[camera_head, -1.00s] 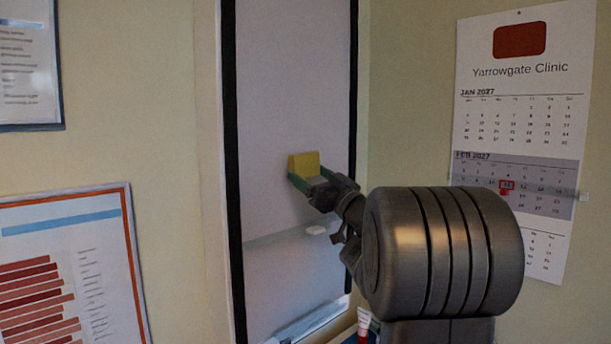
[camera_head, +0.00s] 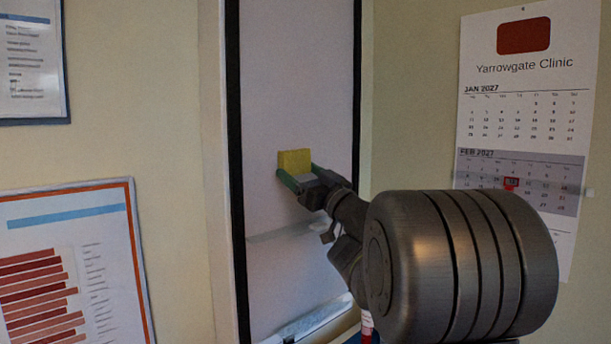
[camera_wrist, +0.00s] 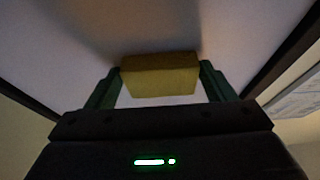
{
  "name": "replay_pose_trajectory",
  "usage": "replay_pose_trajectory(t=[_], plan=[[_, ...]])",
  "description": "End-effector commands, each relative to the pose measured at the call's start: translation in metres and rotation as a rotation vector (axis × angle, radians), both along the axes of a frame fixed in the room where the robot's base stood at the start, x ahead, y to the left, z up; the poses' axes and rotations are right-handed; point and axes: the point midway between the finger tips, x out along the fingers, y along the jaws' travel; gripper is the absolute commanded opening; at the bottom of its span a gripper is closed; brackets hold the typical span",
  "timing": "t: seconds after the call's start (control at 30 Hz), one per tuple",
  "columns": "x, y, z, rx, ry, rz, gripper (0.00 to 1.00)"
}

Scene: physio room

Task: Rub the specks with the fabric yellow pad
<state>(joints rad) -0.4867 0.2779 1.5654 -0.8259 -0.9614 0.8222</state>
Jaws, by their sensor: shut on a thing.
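The fabric yellow pad (camera_head: 294,161) is held between the green fingers of my gripper (camera_head: 298,180), up against or very close to the pale panel (camera_head: 290,60) with black side edges. The wrist view shows the pad (camera_wrist: 160,76) gripped between both green fingers (camera_wrist: 161,85), with its far side toward the panel. I cannot tell whether the pad touches the surface. No specks can be made out on the panel in either view; any behind the pad or arm are hidden.
A ledge (camera_head: 316,320) runs along the panel's bottom. A wall calendar (camera_head: 525,130) hangs to the right, and framed charts (camera_head: 70,260) hang to the left. A red-and-white tube (camera_head: 367,322) shows partly below my arm.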

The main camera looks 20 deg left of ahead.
Motion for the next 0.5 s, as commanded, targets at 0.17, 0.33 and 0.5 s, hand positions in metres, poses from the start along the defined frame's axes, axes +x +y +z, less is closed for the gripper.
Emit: replay_pose_trajectory(t=[0.17,0.33,0.5], plan=[[-0.005,-0.011,0.0,-0.001,-0.003,0.0,0.58],[-0.011,-0.028,0.0,0.0,-0.001,-0.002,0.58],[-0.018,-0.044,0.0,-0.002,-0.002,-0.002,0.58]])
